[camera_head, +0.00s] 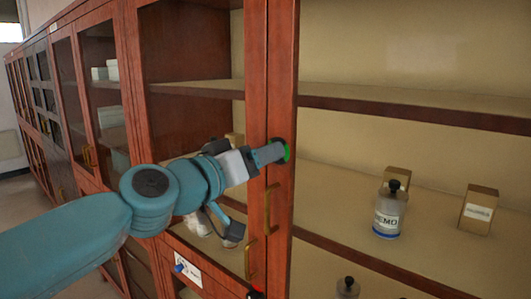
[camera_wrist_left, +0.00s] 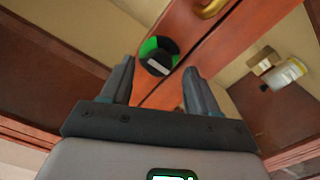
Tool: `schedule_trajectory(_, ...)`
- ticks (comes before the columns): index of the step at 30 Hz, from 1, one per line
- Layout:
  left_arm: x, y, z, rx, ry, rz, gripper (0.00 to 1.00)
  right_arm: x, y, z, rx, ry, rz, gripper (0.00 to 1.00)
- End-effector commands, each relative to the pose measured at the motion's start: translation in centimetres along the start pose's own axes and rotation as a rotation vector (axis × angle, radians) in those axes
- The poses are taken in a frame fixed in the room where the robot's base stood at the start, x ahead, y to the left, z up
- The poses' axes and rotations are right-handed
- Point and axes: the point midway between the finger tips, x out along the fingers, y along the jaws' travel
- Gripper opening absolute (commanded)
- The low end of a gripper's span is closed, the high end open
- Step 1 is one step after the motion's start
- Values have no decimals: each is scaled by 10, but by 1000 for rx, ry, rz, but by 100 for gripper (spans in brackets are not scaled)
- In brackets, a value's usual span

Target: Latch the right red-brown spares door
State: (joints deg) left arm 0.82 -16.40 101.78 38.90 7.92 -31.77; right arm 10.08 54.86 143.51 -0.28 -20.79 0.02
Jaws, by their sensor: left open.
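The red-brown cabinet door frame (camera_head: 282,80) stands upright at the middle of the head view. A round green-and-black latch (camera_head: 286,151) sits on it; in the wrist view the latch (camera_wrist_left: 158,55) shows a pale bar across it. My left gripper (camera_head: 272,153) is at the latch; in the wrist view its open fingers (camera_wrist_left: 160,70) stand on either side of the latch's near edge, with nothing held. I cannot tell whether they touch it. A brass handle (camera_head: 268,208) is on the frame below. My right gripper is not in view.
A bottle (camera_head: 388,212) and a small box (camera_head: 478,209) stand on the shelf at the right. A second brass handle (camera_head: 250,258) and a white label with a blue knob (camera_head: 181,267) are lower down. More cabinets (camera_head: 85,100) run off to the left.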

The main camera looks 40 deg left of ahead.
Motion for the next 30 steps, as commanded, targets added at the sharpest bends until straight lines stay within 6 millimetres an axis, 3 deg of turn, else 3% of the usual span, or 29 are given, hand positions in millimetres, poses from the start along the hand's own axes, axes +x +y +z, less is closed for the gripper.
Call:
schedule_trajectory(4, 16, 1, 0, 1, 0, 1, 60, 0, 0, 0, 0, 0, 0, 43)
schedule_trajectory(14, 20, 1, 0, 0, 1, 1, 60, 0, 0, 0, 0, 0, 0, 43)
schedule_trajectory(19, 20, 1, 0, 0, 0, 1, 8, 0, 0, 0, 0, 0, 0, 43)
schedule_trajectory(20, 20, 1, 0, 0, 0, 1, 4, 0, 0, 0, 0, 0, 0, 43)
schedule_trajectory(30, 20, 0, 1, 43, 0, 2, 4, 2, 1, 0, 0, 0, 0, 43)
